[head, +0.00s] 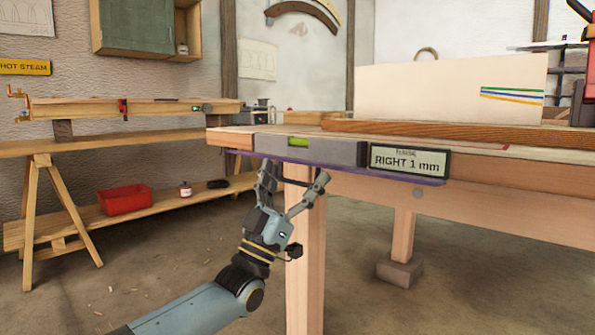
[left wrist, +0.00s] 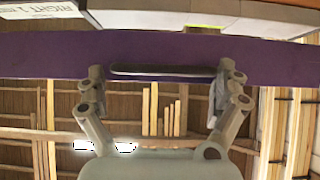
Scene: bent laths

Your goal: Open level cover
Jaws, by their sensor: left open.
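A grey level (head: 325,151) with a green vial (head: 299,142) is set along the front edge of the workbench. A purple strip (head: 400,177), seemingly the level cover, runs along below it, seen nearly edge-on. In the left wrist view the purple panel (left wrist: 50,55) spans the picture and carries a long dark bar or slot (left wrist: 163,70). My left gripper (head: 294,176) is open just below the strip, fingers pointing up. In the left wrist view its fingers (left wrist: 159,82) stand either side of the dark bar; contact cannot be told. My right gripper is not in view.
A display (head: 410,161) beside the level reads "RAISE RIGHT 1 mm". The workbench leg (head: 305,250) stands close behind my left gripper. A cream panel (head: 420,92) stands on the bench. Another bench with a red bin (head: 125,199) is at the left; open floor lies between.

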